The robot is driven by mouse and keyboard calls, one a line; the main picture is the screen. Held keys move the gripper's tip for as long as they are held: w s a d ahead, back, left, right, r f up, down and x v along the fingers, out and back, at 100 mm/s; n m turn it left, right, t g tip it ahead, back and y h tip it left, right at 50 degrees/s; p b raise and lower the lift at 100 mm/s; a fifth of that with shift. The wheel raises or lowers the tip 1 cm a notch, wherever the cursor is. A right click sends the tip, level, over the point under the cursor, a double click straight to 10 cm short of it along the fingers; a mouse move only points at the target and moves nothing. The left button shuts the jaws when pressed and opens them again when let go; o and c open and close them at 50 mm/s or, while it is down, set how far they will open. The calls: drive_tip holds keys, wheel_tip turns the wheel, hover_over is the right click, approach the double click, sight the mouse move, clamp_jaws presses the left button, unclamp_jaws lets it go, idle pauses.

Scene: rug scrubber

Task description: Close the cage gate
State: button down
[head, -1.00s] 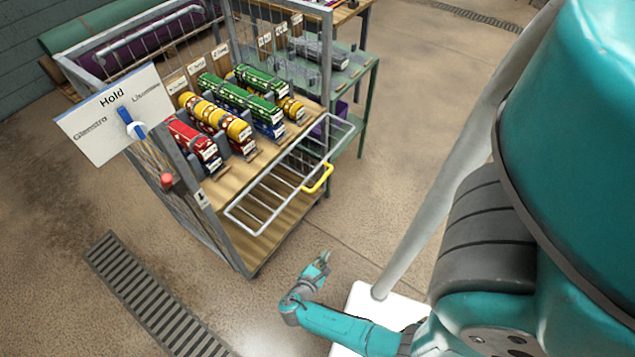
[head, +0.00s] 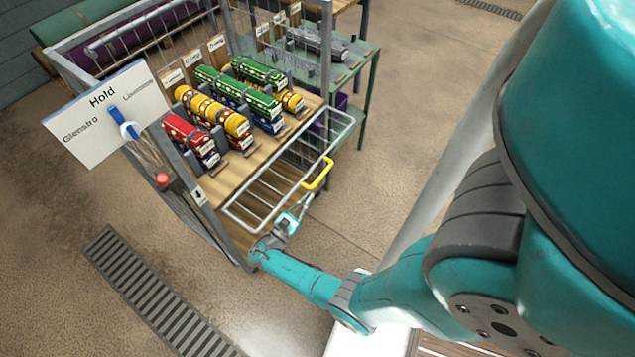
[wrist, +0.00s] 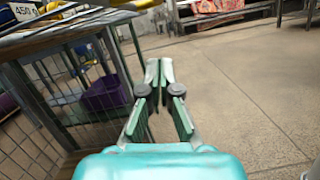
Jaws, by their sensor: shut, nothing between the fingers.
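The cage (head: 328,70) is a grey metal frame with wire sides and a wooden shelf. Its gate (head: 262,213) is a pale barred panel that sticks out from the front at shelf height, not upright across the opening. A yellow handle (head: 318,174) is on its outer edge. My gripper (head: 305,201) is low in front of the cage, just below the gate's outer edge and near the handle; I cannot tell whether it touches. In the wrist view my gripper (wrist: 159,68) has its fingertips together and empty, with the cage's mesh side (wrist: 40,120) to its left.
A sign reading "Hold" (head: 107,115) is fixed at the cage's left. A green table (head: 352,62) stands behind right. Floor to the right is clear; a drain grate (head: 150,290) lies front left.

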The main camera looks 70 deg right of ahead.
sight(318, 181)
drive_tip(key=s+d+r, duration=0.2)
drive_tip(key=d+r, duration=0.2)
drive_tip(key=r, duration=0.1)
drive_tip(key=shift+d, duration=0.15)
drive_tip(key=shift+s+r, duration=0.1)
idle(0.5)
drive_tip(key=shift+s+r+n, duration=0.1)
drive_tip(key=shift+r+n, duration=0.6)
drive_tip(key=w+d+r+n+t, duration=0.1)
drive_tip(key=w+r+n+t, duration=0.1)
drive_tip(key=w+r+n, duration=0.3)
drive_tip(key=w+d+r+n+t, duration=0.1)
drive_tip(key=w+r+n+t, duration=0.2)
drive_tip(key=r+n, duration=0.8)
drive_tip(key=shift+w+d+r+n+y, duration=0.2)
drive_tip(key=shift+w+n+y, duration=0.3)
drive_tip(key=shift+w, duration=0.5)
